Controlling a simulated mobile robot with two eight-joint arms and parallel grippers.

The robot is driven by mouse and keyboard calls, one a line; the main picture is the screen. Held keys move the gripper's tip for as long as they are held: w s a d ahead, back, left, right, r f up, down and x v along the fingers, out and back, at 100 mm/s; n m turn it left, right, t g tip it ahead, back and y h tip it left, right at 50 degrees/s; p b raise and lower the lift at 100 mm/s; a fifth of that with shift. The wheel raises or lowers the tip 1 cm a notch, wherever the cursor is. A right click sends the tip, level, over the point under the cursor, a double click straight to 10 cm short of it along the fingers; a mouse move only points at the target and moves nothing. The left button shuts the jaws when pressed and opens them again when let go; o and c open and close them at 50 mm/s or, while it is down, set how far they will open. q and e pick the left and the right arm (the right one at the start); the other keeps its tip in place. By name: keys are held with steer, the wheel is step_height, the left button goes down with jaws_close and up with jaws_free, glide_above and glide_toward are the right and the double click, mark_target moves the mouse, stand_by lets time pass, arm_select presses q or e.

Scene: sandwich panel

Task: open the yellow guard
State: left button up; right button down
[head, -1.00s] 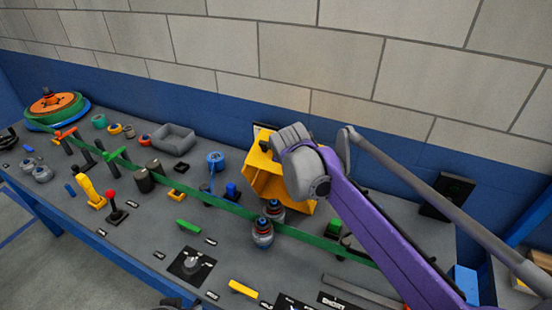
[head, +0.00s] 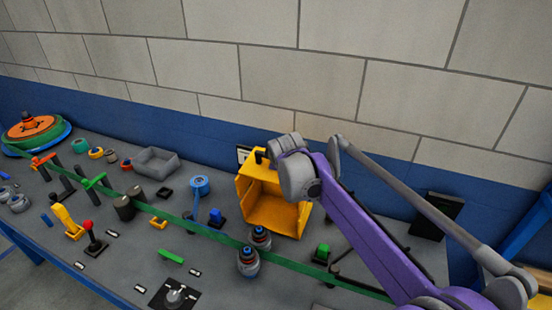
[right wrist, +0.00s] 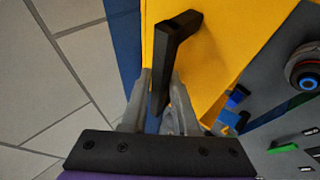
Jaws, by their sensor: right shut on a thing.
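The yellow guard (head: 277,211) is a box-like cover in the middle of the bench, its hollow side turned toward me in the head view. Its black handle (head: 261,156) is at the upper edge; the handle (right wrist: 176,48) also shows large in the right wrist view, on the yellow face (right wrist: 215,55). My right gripper (right wrist: 158,100) is shut on the handle, with a grey finger on each side of it. In the head view the arm's grey wrist covers the guard's upper right and hides the fingers. My left gripper is not in view.
A green belt (head: 205,231) runs across the bench in front of the guard. Dark red-topped knobs (head: 260,237) stand close before it. A block wall (head: 250,60) rises behind.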

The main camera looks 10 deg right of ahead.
steer(key=c, duration=0.8)
jaws_free()
steer(key=v, duration=1.1)
steer(key=s+d+f+m+g, duration=0.1)
steer(key=s+d+f+m, duration=0.1)
steer(key=s+f+m, duration=0.2)
steer(key=s+d+f+m+g, duration=0.1)
steer(key=s+d+f+m, duration=0.2)
steer(key=s+f, duration=0.8)
steer(key=s+d+f+m+g, duration=0.2)
steer(key=s+f+m, duration=0.4)
steer(key=s, duration=1)
steer(key=shift+d+f+m, duration=0.4)
steer(key=shift+d+f, duration=0.3)
steer(key=shift+f, duration=0.25)
